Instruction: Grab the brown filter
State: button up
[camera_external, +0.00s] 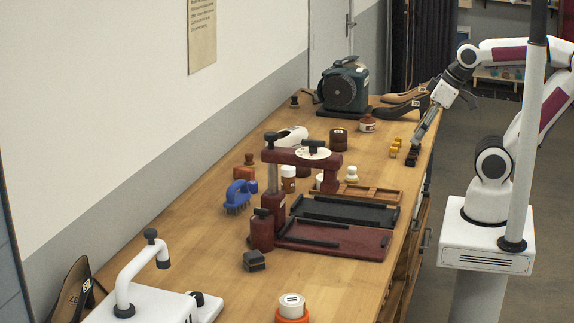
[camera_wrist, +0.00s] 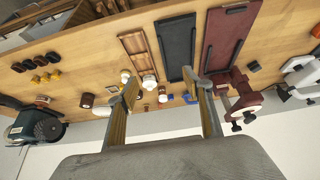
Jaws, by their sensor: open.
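No thing in view is clearly marked as a filter. A short dark-brown round piece (camera_external: 338,139) stands on the bench behind the red press, and it may be the brown filter. A similar small brown piece (camera_wrist: 87,100) shows in the wrist view, left of my fingers. My gripper (camera_external: 417,140) hangs at the bench's right edge, to the right of the brown piece and apart from it. In the wrist view my gripper (camera_wrist: 161,82) has its two fingers spread with nothing held between them.
Yellow pieces (camera_external: 395,147) and dark pieces (camera_external: 411,157) stand near my gripper. A green machine (camera_external: 343,88) and shoes (camera_external: 403,107) are farther back. The red press (camera_external: 273,202), black tray (camera_external: 345,212) and wooden tray (camera_external: 385,195) stand in front. Bare bench lies around the brown piece's right side.

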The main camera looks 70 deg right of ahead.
jog(key=w+a+f+t+y, duration=0.15)
jog(key=w+a, duration=0.25)
jog(key=w, duration=1)
jog(key=m+t+h, duration=0.3)
jog(key=t, duration=0.1)
send_near(293, 174)
jog(key=a+r, duration=0.3)
jog(key=a, duration=0.3)
jog(key=w+d+f+h, duration=0.1)
jog(key=w+d+f+m+t, duration=0.1)
jog(key=f, duration=0.1)
jog(key=w+d+f+h, duration=0.1)
jog(key=d+f, duration=0.1)
jog(key=shift+w+f+h, duration=0.15)
jog(key=shift+f+h, duration=0.1)
jog(key=shift+h, duration=0.1)
jog(key=shift+d+f+t+h, duration=0.45)
jog(key=shift+d+f+h, duration=0.05)
jog(key=shift+f, duration=0.15)
jog(key=shift+x, duration=1.35)
jog(key=shift+d, duration=0.1)
